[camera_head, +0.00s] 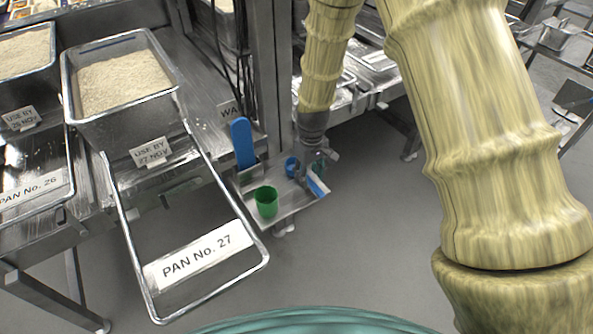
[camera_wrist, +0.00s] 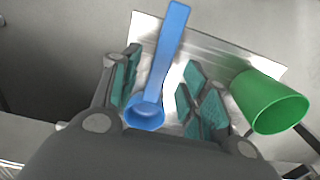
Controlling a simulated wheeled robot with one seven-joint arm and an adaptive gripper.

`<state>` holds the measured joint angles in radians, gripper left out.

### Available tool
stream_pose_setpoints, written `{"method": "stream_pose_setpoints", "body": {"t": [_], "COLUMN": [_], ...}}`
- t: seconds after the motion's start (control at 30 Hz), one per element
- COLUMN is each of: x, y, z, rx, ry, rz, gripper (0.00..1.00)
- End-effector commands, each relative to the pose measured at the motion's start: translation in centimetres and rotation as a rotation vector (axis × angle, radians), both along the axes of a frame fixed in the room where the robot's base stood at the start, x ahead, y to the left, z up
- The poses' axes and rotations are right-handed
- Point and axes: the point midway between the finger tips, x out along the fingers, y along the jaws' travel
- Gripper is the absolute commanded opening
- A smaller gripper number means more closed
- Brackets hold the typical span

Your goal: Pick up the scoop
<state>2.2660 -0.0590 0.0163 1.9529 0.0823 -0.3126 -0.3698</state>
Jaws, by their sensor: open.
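A blue scoop (camera_wrist: 163,60) with a long flat handle lies on a small metal tray (camera_wrist: 220,52). In the wrist view its round bowl is at the near end and its handle points up the picture, reaching the tray's far edge. My gripper (camera_wrist: 160,84) is open, with one finger on each side of the scoop. Whether the pads touch it cannot be told. In the head view the scoop's bowl (camera_head: 291,167) shows left of my gripper (camera_head: 312,168), which hides part of the handle.
A green cup-shaped vessel (camera_head: 266,202) stands on the tray close by, right of my gripper in the wrist view (camera_wrist: 268,100). An upright blue piece (camera_head: 241,142) rises behind the tray. A rice pan (camera_head: 165,98) and a rack labelled PAN No. 27 (camera_head: 200,255) lie left.

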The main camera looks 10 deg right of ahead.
Motion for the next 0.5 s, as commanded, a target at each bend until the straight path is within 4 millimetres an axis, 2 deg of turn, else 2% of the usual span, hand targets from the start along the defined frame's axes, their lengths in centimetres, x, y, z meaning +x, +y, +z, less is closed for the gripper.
{"method": "stream_pose_setpoints", "body": {"t": [0.23,0.5], "x": [0.2,0.3], "y": [0.1,0.1], "z": [-3.1,-3.6], "rx": [-0.001,0.0], "ry": [0.002,0.0], "rz": [0.001,0.001], "gripper": [0.45,0.45]}}
